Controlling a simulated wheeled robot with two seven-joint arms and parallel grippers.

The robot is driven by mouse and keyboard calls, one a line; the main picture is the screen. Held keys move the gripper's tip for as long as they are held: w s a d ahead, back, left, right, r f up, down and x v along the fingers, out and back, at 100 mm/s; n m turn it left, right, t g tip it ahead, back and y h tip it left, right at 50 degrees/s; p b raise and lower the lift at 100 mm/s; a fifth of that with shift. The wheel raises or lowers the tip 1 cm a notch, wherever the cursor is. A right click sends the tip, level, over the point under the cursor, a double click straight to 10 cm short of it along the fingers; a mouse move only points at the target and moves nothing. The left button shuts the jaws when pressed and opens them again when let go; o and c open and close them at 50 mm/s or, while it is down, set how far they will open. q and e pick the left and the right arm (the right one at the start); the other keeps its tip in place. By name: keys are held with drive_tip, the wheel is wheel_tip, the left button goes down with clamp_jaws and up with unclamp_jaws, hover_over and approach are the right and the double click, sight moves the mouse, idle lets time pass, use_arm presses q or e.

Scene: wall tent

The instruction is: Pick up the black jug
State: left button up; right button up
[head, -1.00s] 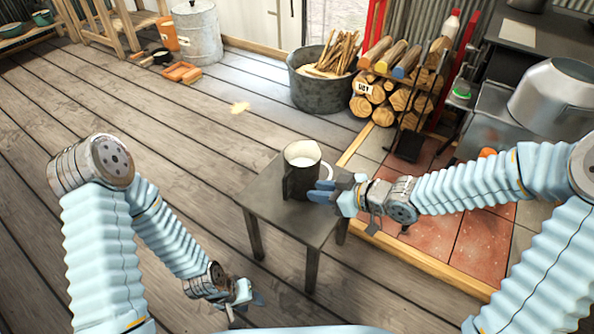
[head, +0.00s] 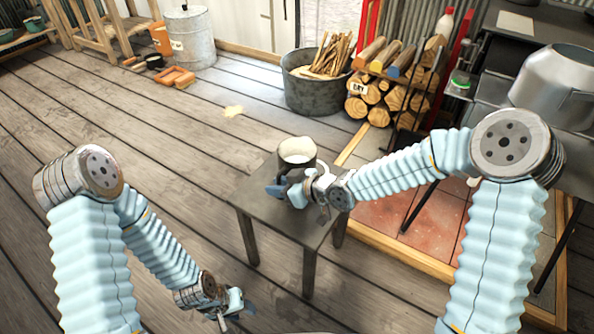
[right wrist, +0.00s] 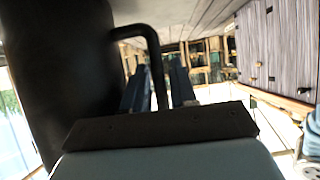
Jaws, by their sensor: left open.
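The black jug (head: 297,150), with a pale inside, stands upright on a small dark table (head: 262,192). In the head view, my right gripper (head: 279,189) is low at the jug's near side, and its arm hides part of the jug. In the right wrist view, the dark jug body (right wrist: 60,70) fills the left side. Its handle (right wrist: 143,31) runs down between the two blue fingers of my right gripper (right wrist: 157,88), which look apart with small gaps beside the handle. My left gripper (head: 240,308) is open and empty, low over the floor, left of the table.
Behind the table are a metal tub of kindling (head: 318,92) and a rack of firewood (head: 385,95). A large metal pot (head: 553,85) stands on the stove at right. A wooden edging (head: 420,262) borders the tiles.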

clamp_jaws()
idle(0.8)
drive_tip(key=shift+r, duration=0.15)
idle(0.4)
